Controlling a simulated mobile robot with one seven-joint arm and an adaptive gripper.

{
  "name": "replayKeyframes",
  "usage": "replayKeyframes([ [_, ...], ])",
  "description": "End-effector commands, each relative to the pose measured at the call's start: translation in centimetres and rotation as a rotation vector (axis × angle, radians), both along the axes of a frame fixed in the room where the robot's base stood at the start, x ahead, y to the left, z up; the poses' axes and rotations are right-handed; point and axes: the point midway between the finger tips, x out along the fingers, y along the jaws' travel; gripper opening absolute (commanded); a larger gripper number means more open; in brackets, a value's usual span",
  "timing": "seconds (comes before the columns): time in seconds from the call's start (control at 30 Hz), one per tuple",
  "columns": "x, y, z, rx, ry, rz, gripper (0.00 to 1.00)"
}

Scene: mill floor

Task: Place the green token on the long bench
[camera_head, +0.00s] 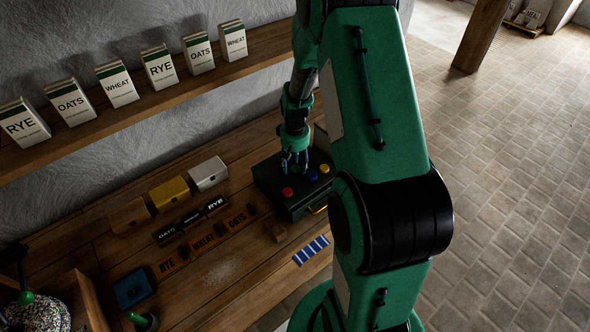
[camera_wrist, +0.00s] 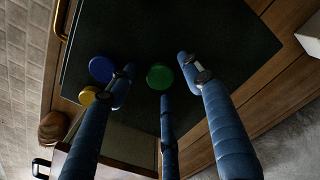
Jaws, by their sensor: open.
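The green token (camera_wrist: 160,76) is a round disc on top of a dark box (camera_wrist: 200,28). In the wrist view it lies between my open fingers, with no finger clearly touching it. In the head view I cannot make it out clearly at my gripper (camera_head: 294,162), which is above the dark box (camera_head: 297,207). A blue token (camera_wrist: 101,69) and a yellow token (camera_wrist: 87,96) are beside it, close to one finger. A red token (camera_head: 287,192) also sits on the box. The long wooden bench (camera_head: 235,285) carries the box.
Left of the box are a white box (camera_head: 208,173), a yellow box (camera_head: 169,192) and labelled strips (camera_head: 206,241). A blue-and-white striped card (camera_head: 311,250) lies in front. A shelf (camera_head: 150,98) with several grain cartons runs above. The front of the bench has some clear room.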

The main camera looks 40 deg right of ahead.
Motion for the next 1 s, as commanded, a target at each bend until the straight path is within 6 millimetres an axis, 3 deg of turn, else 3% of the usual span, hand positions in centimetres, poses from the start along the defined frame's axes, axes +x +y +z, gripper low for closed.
replayKeyframes([
  [0.43,-0.01,0.0,0.03,0.0,0.0,0.0,0.51],
  [0.47,-0.01,0.0,0.03,0.0,0.0,0.0,0.49],
  [0.63,-0.01,0.0,0.04,0.0,0.0,0.0,0.16],
  [1.0,-0.01,0.0,0.07,0.0,0.0,0.0,0.14],
])
